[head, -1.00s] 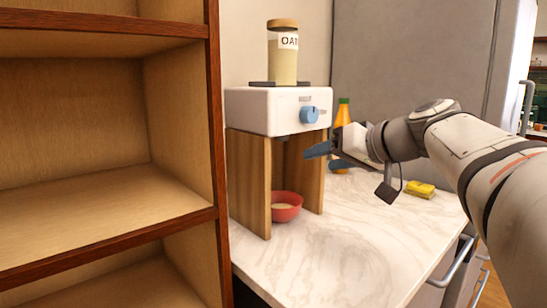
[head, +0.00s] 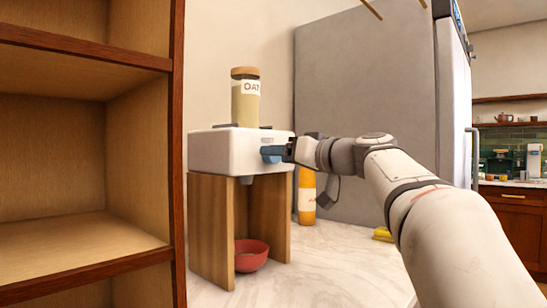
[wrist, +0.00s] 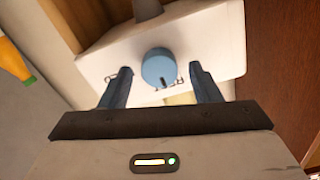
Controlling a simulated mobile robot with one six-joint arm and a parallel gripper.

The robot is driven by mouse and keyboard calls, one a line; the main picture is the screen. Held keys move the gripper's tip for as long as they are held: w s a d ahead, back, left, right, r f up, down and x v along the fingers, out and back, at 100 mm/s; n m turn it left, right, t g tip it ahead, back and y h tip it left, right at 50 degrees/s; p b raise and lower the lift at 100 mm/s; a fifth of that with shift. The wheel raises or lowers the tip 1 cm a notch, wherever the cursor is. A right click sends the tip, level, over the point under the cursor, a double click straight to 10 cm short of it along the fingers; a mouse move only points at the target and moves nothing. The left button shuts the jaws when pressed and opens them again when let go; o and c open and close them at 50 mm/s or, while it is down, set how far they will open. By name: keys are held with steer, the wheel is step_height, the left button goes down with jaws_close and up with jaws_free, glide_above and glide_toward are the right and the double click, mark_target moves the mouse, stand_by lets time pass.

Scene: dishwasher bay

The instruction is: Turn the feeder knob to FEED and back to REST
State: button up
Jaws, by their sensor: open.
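The feeder (head: 225,150) is a white box on wooden legs with an oat jar (head: 245,98) on top. Its round blue knob (wrist: 158,67) shows in the wrist view, with a dark mark near its lower edge; small lettering beside it is too blurred to read. My gripper (wrist: 161,80) is open, with one blue finger on each side of the knob and a visible gap on both sides. In the head view my gripper (head: 275,153) is at the feeder's front face and hides most of the knob.
A red bowl (head: 250,257) stands under the feeder between the legs. An orange bottle (head: 307,196) and a yellow sponge (head: 383,234) are on the marble counter (head: 330,265). A wooden shelf (head: 178,120) stands close at left, and a grey fridge (head: 365,110) behind.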

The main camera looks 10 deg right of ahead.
steer(key=shift+w+a, duration=0.15)
steer(key=shift+w, duration=0.05)
steer(key=c, duration=0.9)
steer(key=shift+a, duration=0.1)
steer(key=shift+c, duration=0.5)
